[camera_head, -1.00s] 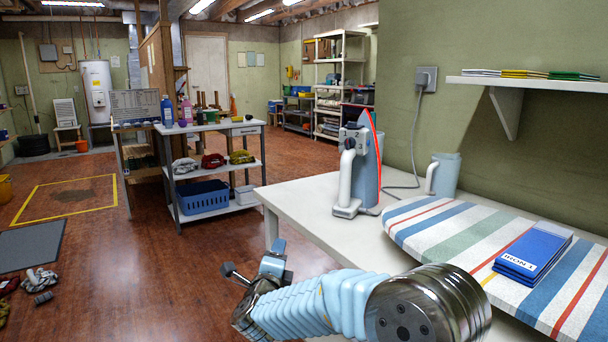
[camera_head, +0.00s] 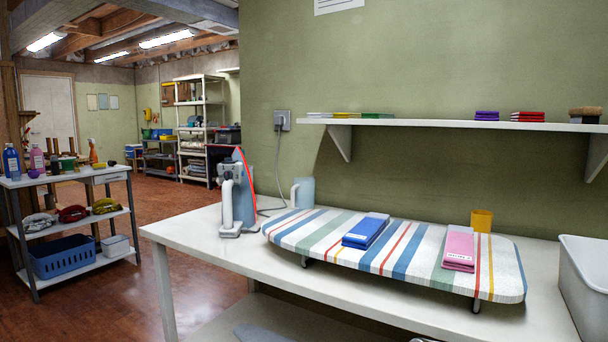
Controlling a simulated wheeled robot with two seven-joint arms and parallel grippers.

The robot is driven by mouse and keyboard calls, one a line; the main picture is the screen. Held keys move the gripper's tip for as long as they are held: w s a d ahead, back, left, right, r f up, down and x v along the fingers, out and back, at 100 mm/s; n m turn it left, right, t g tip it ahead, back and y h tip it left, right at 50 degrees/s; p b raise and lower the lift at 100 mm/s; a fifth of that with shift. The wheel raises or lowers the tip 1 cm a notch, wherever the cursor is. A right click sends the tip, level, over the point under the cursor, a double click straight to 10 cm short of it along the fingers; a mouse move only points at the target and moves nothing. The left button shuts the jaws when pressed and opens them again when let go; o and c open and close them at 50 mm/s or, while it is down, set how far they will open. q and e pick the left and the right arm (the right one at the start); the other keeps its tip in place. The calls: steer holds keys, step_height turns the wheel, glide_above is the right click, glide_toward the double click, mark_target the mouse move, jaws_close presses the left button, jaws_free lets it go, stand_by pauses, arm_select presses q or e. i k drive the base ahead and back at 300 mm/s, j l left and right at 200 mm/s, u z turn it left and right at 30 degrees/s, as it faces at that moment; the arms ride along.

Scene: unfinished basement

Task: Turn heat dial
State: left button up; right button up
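The iron (camera_head: 243,200) stands upright on its heel at the left part of the white table (camera_head: 188,229). Its red-edged soleplate faces right and its pale handle (camera_head: 227,205) faces left. A grey cord runs from behind the iron up to a wall socket (camera_head: 282,120). Neither of my grippers is in view, and nothing touches the iron.
A striped ironing board (camera_head: 405,251) fills the table's middle, with blue cloth (camera_head: 366,231) and pink cloth (camera_head: 459,248) on it. A wall shelf (camera_head: 450,124) hangs above.

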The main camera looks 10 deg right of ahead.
mark_target(228, 174)
steer(key=i+j+z, duration=0.15)
steer(key=j+z, duration=0.25)
steer(key=i+j+z, duration=0.1)
steer(key=z, duration=0.35)
steer(key=j+z, duration=0.8)
